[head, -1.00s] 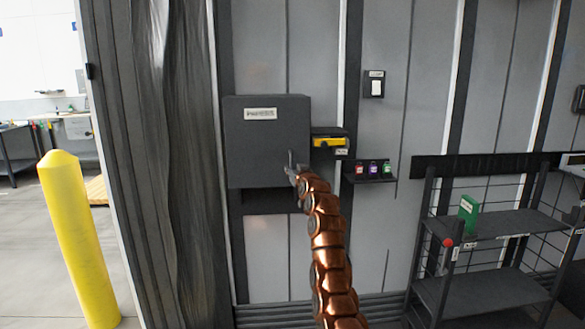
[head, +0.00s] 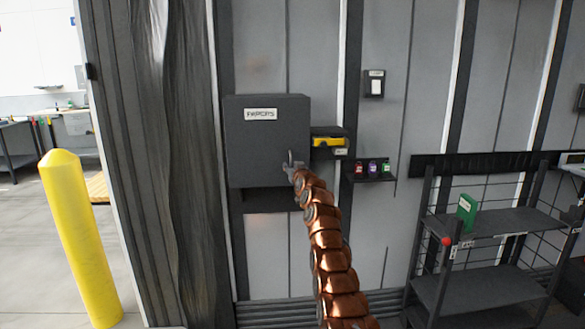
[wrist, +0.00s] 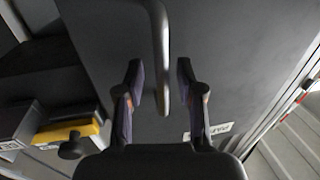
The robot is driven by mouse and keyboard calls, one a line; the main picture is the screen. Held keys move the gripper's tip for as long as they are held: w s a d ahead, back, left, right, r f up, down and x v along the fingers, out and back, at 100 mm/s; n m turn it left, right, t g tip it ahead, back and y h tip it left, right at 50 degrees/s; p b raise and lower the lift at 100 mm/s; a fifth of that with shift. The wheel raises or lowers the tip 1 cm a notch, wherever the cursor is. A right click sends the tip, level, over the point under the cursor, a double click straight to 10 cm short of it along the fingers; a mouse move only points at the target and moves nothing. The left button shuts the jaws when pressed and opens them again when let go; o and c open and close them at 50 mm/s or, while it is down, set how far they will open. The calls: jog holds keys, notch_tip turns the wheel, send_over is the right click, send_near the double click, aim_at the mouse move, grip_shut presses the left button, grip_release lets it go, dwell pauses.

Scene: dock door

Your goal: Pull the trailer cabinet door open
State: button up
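The trailer cabinet is a dark grey box on the wall, and its door (head: 262,145) carries a white label (head: 260,114). The door looks shut in the head view. A grey bar handle (wrist: 160,40) stands on the door near its right edge in the head view. My gripper (head: 291,168) is at this handle, at the end of my copper-coloured arm. In the wrist view my gripper (wrist: 160,75) has its two fingers apart, one on each side of the handle, with gaps showing. The fingertips are partly hidden by the arm in the head view.
A small shelf with a yellow item (head: 328,142) sits just right of the cabinet. Several small coloured items stand on a ledge (head: 370,178) beyond it. A dark rack (head: 500,225) stands at the right. A yellow bollard (head: 80,240) and dark curtain (head: 160,150) are at the left.

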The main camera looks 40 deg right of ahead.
grip_shut()
dwell(0.7)
